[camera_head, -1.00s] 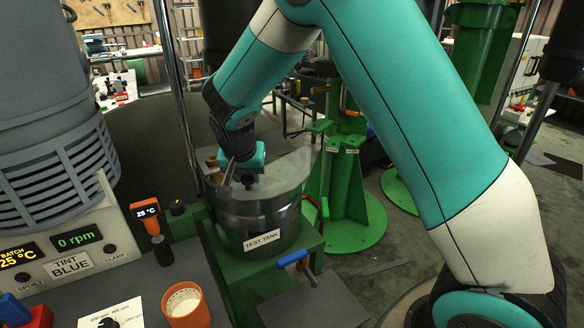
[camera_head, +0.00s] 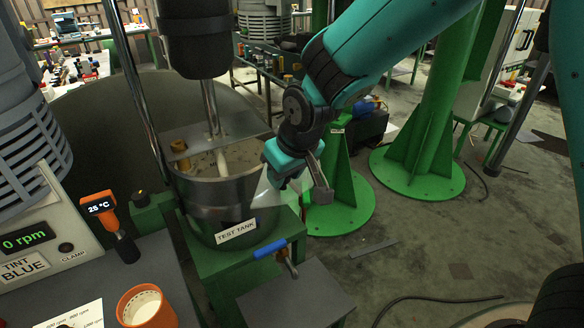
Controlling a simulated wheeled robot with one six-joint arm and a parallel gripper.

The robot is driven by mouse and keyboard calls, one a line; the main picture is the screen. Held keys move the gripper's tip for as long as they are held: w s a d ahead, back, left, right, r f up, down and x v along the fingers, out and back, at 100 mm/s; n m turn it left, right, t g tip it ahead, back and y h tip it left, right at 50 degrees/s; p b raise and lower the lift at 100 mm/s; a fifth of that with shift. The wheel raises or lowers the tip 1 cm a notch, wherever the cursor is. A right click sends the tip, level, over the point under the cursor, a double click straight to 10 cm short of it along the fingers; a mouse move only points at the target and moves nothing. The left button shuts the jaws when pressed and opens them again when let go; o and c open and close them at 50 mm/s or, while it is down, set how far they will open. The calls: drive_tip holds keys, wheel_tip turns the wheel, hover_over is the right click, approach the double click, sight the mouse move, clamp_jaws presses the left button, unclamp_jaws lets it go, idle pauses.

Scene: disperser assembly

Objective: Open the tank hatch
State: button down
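The steel test tank (camera_head: 200,214) stands left of centre with its label facing me. Its top is partly open, and a pale, speckled surface (camera_head: 235,158) shows inside. A flat metal cover strip (camera_head: 215,136) crosses the back of the rim, around the mixer shaft. A pale, see-through panel, which looks like the hatch (camera_head: 264,194), stands tilted at the tank's right side, under my gripper. My gripper (camera_head: 306,184) is just right of the rim, close to this panel. Its fingers are partly hidden, so I cannot see whether they hold the panel's edge.
A blue-handled valve (camera_head: 268,246) projects at the tank's lower front right. An orange cup (camera_head: 146,308) and an orange thermometer (camera_head: 99,206) reading 25 °C are at left. A vertical rod (camera_head: 130,85) rises left of the tank. Green pedestals (camera_head: 418,165) stand to the right, with open floor around them.

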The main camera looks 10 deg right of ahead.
drive_tip(key=shift+d+f, duration=0.1)
drive_tip(key=shift+d, duration=0.15)
drive_tip(key=shift+w, duration=0.1)
drive_tip(key=c, duration=0.8)
unclamp_jaws()
drive_tip(key=shift+w, duration=0.1)
drive_tip(key=shift+o, duration=0.2)
drive_tip(key=b+v, duration=0.2)
drive_tip(key=v, duration=1.5)
drive_tip(key=shift+s+d, duration=0.15)
drive_tip(key=shift+s, duration=0.05)
